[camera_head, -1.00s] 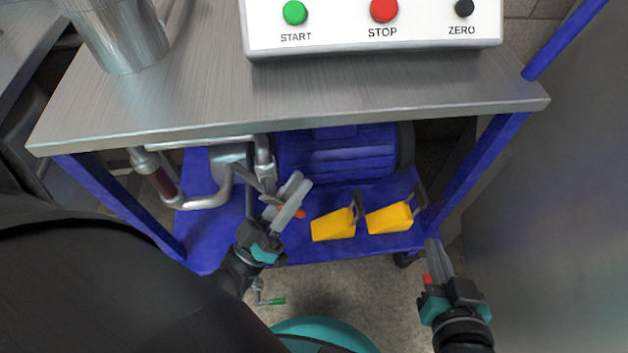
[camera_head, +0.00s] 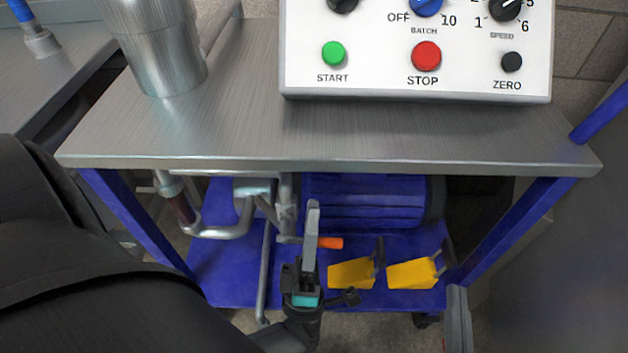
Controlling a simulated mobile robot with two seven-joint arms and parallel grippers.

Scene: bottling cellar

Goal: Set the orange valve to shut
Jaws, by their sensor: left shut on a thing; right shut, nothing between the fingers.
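The orange valve handle (camera_head: 331,243) shows under the table, in front of the blue motor, on the grey pipework (camera_head: 285,225). It sticks out to the right of my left gripper's fingers, pointing roughly sideways. My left gripper (camera_head: 311,228) is shut on the orange valve handle; the fingers hide its left part and most of the valve body. My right gripper (camera_head: 458,310) is at the lower right, shut and empty, only its fingers in view, apart from the valve.
Two yellow pedals (camera_head: 352,273) (camera_head: 413,272) stand on the blue lower shelf (camera_head: 225,268), right of the valve. The steel tabletop (camera_head: 330,135) overhangs the pipework and carries a control box (camera_head: 415,75) and a metal vessel (camera_head: 165,60). A blue leg (camera_head: 515,230) stands at right.

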